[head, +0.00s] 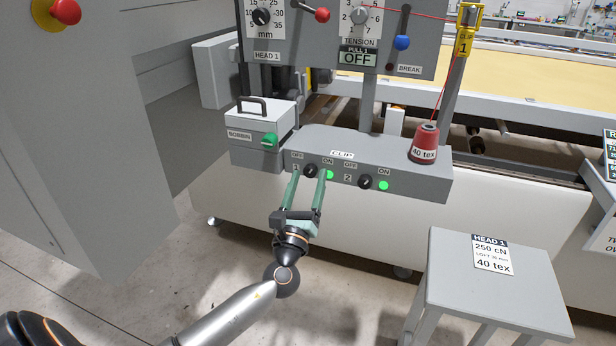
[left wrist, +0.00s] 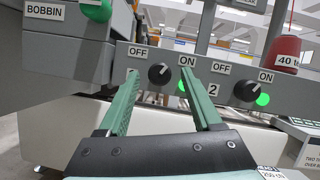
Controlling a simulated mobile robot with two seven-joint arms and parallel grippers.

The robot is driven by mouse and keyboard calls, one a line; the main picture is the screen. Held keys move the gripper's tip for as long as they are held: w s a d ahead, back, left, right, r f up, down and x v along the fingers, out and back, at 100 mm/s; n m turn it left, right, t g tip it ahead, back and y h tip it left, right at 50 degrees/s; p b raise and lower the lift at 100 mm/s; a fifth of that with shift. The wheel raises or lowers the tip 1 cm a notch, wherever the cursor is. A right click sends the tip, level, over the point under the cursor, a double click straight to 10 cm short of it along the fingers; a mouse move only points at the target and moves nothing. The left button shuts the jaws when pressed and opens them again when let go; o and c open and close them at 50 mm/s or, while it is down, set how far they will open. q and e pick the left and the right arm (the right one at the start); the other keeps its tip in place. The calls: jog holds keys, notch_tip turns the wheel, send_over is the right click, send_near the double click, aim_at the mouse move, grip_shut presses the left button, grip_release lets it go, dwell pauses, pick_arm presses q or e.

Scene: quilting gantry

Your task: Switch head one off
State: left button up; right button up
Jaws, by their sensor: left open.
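The head one switch is a black rotary knob (head: 310,171) on the front of the grey panel box (head: 415,188), between an OFF and an ON label. In the left wrist view the knob (left wrist: 160,74) has its white mark pointing up and right, toward ON. The green lamp (head: 329,175) beside it is lit; my right-hand finger partly covers it in the left wrist view. My left gripper (head: 306,178) is open, with one finger on either side of the knob. I cannot tell whether the fingers touch it. My right gripper is not in view.
A second knob (head: 365,182), with a lit green lamp (head: 383,185), is to the right. The bobbin box (head: 259,117) stands at upper left, and a red thread cone (head: 426,142) on the panel's right end. A grey stand (head: 500,300) is at lower right.

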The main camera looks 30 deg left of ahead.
pick_arm(q)
jog(key=shift+w, duration=0.25)
grip_shut()
dwell(0.4)
